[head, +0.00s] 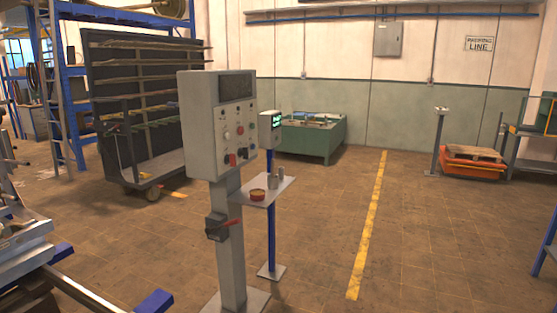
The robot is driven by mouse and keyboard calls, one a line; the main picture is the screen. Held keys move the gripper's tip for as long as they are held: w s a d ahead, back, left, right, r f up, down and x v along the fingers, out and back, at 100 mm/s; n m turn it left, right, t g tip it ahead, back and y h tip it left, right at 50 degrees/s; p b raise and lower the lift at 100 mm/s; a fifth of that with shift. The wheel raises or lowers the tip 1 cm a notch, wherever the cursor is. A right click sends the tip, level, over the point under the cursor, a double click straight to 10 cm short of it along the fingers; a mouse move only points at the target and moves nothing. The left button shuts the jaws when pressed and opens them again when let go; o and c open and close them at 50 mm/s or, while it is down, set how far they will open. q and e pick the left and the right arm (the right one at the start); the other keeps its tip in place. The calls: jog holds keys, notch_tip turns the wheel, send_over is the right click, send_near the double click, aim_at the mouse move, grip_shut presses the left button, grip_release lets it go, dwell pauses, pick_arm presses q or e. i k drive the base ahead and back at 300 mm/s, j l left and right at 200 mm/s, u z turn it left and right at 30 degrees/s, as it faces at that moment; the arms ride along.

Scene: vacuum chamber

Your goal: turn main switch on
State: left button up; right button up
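A grey control box (218,122) stands on a pale post (230,250) left of centre in the head view. Its front face carries several small buttons and knobs, with a red knob (230,159) low on the panel. I cannot tell which of these controls is the main switch. Neither of my grippers shows in the head view.
A wheeled rack (150,130) stands behind left. Metal equipment (25,245) is at the left edge. The floor around the yellow line (368,230) is clear.

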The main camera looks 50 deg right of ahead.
aim_at(231, 158)
jog(key=z, duration=1.35)
